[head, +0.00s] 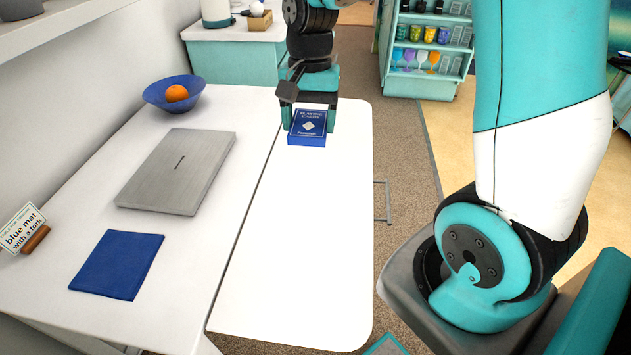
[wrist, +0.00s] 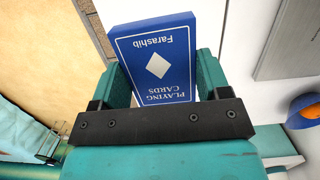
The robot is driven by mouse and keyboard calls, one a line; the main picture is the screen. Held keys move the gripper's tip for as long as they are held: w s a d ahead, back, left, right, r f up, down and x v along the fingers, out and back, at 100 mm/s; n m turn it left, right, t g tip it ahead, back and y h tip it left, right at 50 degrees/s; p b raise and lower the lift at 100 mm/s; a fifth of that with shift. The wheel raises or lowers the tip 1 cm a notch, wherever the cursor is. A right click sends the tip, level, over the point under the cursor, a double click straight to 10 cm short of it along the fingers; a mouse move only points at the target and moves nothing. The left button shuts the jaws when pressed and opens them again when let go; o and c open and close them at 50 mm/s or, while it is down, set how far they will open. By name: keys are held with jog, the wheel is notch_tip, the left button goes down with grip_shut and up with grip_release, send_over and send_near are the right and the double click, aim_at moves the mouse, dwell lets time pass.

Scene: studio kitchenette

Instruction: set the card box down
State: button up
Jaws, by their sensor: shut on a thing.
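The card box (head: 307,127) is blue with a white diamond and the words "Playing Cards". In the head view it is at the far end of the white table leaf. My gripper (head: 307,112) is at the box's far side. In the wrist view the card box (wrist: 157,58) sits between the two teal fingers of my gripper (wrist: 165,85), which is shut on it. I cannot tell whether the box touches the leaf. Its far end is partly hidden by the gripper.
A grey laptop (head: 178,170), a blue bowl (head: 158,92) with an orange (head: 177,93), a blue mat (head: 117,264) and a sign (head: 22,228) are on the table to the left. The white leaf (head: 300,240) is clear in front of the box. Shelves (head: 432,50) stand beyond.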

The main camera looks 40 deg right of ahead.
aim_at(312, 204)
notch_tip(312, 204, down, 20)
jog(key=shift+s+r+b, duration=0.1)
jog(key=shift+r+b, duration=0.15)
jog(key=shift+b, duration=0.65)
jog(key=shift+f, duration=0.15)
jog(key=o, duration=0.9)
jog(key=shift+o, duration=0.2)
notch_tip(312, 204, up, 12)
jog(key=w+d, duration=0.1)
jog(key=s+a+r+n+t+y, duration=0.1)
jog(key=s+a+r+n+y, duration=0.2)
jog(key=s+a+r+n, duration=1.1)
jog(key=s+a+n+p, duration=0.1)
jog(key=s+a+n, duration=0.1)
jog(key=s+a, duration=0.1)
jog(key=shift+s, duration=0.6)
